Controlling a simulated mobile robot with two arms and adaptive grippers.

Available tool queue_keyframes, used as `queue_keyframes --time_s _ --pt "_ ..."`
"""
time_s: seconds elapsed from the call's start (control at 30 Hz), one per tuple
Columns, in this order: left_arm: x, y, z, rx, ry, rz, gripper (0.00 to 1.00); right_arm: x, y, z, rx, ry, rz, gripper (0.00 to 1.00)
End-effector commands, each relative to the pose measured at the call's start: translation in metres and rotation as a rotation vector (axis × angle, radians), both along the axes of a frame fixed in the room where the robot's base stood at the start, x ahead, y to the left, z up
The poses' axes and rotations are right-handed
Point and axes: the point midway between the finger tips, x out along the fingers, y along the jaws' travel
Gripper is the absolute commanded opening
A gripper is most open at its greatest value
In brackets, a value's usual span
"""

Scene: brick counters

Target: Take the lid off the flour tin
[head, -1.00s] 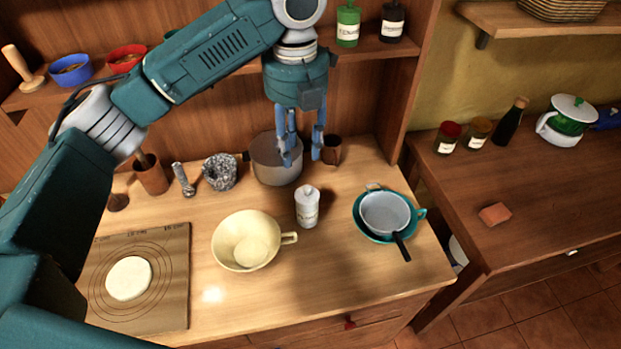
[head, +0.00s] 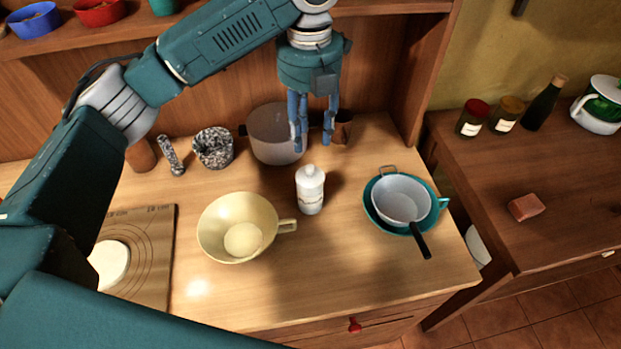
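A white tin (head: 310,197) with a white knobbed lid (head: 311,173) stands upright near the middle of the wooden counter. I take it for the flour tin; its label is too small to read. The lid sits on it. My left gripper (head: 313,146) points down above and behind the tin in the picture. Its two blue fingers are apart with nothing between them, and it is clear of the lid. My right gripper is out of view.
A cream bowl (head: 210,230) stands left of the tin, a teal colander (head: 376,215) with a pan (head: 402,192) right. Behind are a pot (head: 268,140), a brown cup (head: 343,130) and a stone mortar (head: 213,150). The counter's front (head: 320,275) is clear.

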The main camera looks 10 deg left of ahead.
Motion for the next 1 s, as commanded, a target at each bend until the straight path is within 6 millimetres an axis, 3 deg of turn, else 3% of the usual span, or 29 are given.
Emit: queue_keyframes --time_s 0.2,0.47,0.73,1.0 --pt "-0.001 0.001 -0.033 0.002 0.004 0.0 0.38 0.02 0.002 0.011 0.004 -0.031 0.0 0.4" --pt "0.0 0.0 -0.055 0.001 0.003 0.0 0.38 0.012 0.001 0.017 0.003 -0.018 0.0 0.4" --pt "0.001 0.0 -0.094 0.001 0.004 0.0 0.38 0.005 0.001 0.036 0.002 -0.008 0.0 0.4" --pt "0.002 -0.001 -0.104 0.0 -0.001 -0.001 0.38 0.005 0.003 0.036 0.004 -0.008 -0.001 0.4"
